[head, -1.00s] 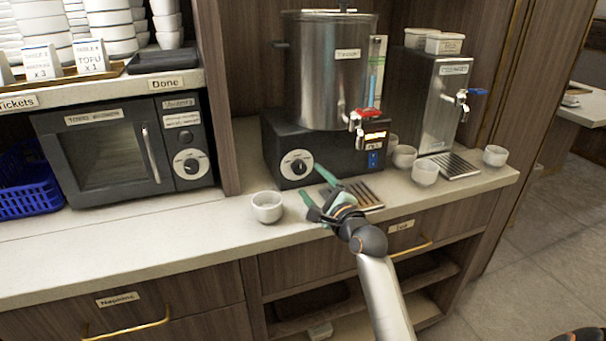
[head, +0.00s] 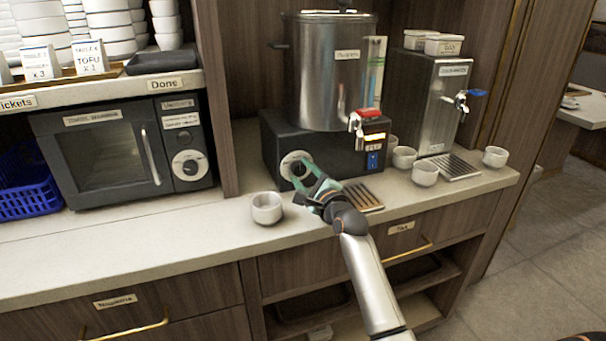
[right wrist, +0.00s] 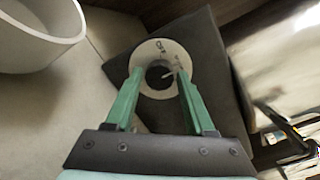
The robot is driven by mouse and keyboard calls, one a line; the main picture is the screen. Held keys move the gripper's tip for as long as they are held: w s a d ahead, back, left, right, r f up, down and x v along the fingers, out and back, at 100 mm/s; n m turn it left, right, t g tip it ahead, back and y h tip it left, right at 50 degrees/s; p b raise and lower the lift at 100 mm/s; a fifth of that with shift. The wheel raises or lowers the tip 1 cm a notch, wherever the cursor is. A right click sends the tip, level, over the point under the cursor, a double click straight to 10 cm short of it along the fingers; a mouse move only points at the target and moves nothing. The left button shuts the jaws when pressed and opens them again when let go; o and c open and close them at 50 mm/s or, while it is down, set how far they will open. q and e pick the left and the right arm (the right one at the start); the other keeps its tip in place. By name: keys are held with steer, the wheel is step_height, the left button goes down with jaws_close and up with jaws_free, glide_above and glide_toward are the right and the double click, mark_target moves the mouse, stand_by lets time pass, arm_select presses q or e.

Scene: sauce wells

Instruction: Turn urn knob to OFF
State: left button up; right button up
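The urn (head: 328,75) is a tall steel cylinder on a black base (head: 330,150) at the back of the counter. Its dark knob sits on a round white dial (head: 288,161) at the base's front left. My left gripper is not in view.
A white cup (head: 267,208) stands left of my right gripper, close to the counter edge. A red-handled tap (head: 368,120) and drip tray (head: 362,196) are right of the knob. Several cups stand near the steel dispenser (head: 432,98). A toaster-like oven (head: 105,160) is at left.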

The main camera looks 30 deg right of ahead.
jaws_close()
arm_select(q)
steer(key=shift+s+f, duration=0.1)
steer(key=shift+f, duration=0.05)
